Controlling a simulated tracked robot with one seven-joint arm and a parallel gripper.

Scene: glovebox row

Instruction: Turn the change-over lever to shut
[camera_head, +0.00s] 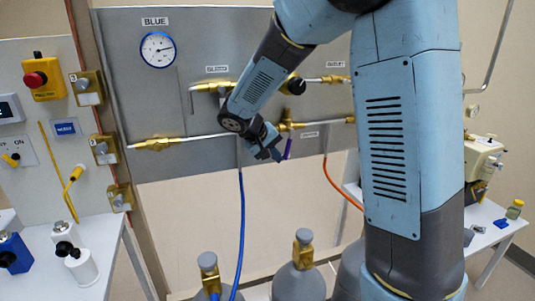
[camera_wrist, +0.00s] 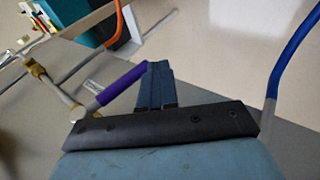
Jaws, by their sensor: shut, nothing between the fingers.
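The change-over lever has a purple handle (camera_wrist: 122,88), which slants up to the right in the wrist view from a brass fitting on the panel's pipework. In the head view only a short purple piece of the handle (camera_head: 288,149) shows beside my gripper (camera_head: 278,156). In the wrist view my gripper (camera_wrist: 156,72) has its blue fingers together, with nothing between them. The fingers are right beside the handle's end; I cannot tell whether they touch it. My wrist and arm hide part of the pipework around the lever in the head view.
The grey panel (camera_head: 180,90) carries brass valves, pipes and a BLUE gauge (camera_head: 158,49). A blue hose (camera_head: 241,220) and an orange hose (camera_head: 338,186) hang below, near several gas cylinders (camera_head: 298,280). A board with a red button (camera_head: 35,79) stands at left.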

